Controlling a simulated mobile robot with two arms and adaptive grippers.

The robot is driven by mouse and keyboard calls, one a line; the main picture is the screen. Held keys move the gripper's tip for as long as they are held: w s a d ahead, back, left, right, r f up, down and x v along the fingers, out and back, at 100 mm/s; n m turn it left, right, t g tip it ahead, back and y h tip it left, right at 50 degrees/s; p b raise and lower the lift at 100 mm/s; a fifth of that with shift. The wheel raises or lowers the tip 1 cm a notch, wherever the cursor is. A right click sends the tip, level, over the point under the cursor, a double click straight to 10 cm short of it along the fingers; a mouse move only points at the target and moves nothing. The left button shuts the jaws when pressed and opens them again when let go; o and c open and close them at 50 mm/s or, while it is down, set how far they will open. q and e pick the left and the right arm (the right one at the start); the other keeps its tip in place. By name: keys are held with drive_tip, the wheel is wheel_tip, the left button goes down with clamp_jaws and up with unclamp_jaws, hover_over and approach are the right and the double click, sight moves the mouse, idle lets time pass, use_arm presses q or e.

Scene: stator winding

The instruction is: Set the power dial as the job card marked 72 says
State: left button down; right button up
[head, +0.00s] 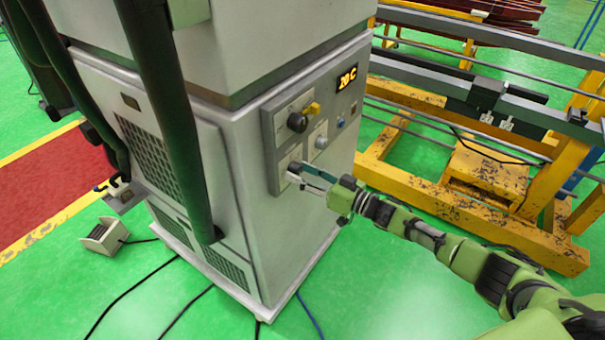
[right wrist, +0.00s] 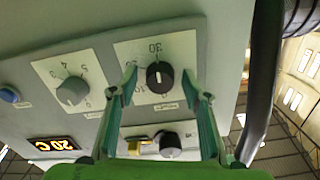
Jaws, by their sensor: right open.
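My right gripper (head: 291,172) is open at the lower left part of the control panel on the pale machine cabinet. In the right wrist view its fingers stand either side of a black dial (right wrist: 160,77), with gaps visible. The dial sits on a white plate with marks including 30 and 10, and a pale line shows on its face. I cannot read which dial is named power. No job card marked 72 can be made out. My left gripper is not in view.
A grey numbered dial (head: 321,143), a black knob (head: 298,122) beside a yellow lever (head: 312,108), and a 20 C display (head: 347,78) share the panel. A yellow frame (head: 440,205) stands at right. A thick black tube (head: 165,110) hangs before the cabinet.

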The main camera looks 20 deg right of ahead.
drive_tip(key=v, duration=1.2)
